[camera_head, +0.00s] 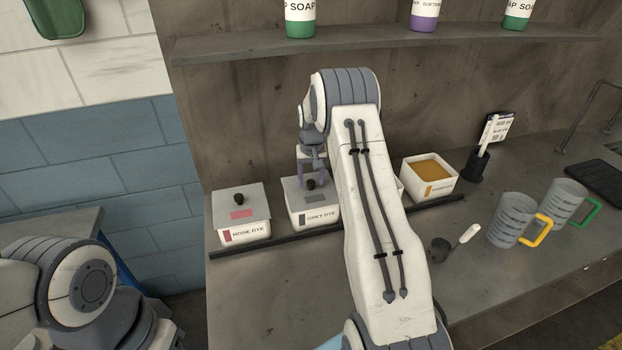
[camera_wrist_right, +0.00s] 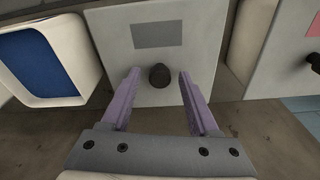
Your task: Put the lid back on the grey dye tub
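The grey dye tub (camera_head: 318,218) stands on the counter between the rose dye tub and my right arm. Its flat grey lid (camera_head: 325,190) lies over its top, with a black knob (camera_head: 311,184). In the right wrist view the lid (camera_wrist_right: 205,20) shows from above, and the knob (camera_wrist_right: 159,76) stands between the two purple fingers. My right gripper (camera_head: 312,174) is open just above the lid, with a gap on both sides of the knob. My left gripper is out of view; only part of that arm shows at lower left.
The lidded rose dye tub (camera_head: 241,217) stands to the left. An open tub with blue dye (camera_wrist_right: 45,62) is mostly hidden behind my arm in the head view. An open orange dye tub (camera_head: 430,173), a dark scoop (camera_head: 441,248) and measuring jugs (camera_head: 512,221) stand right.

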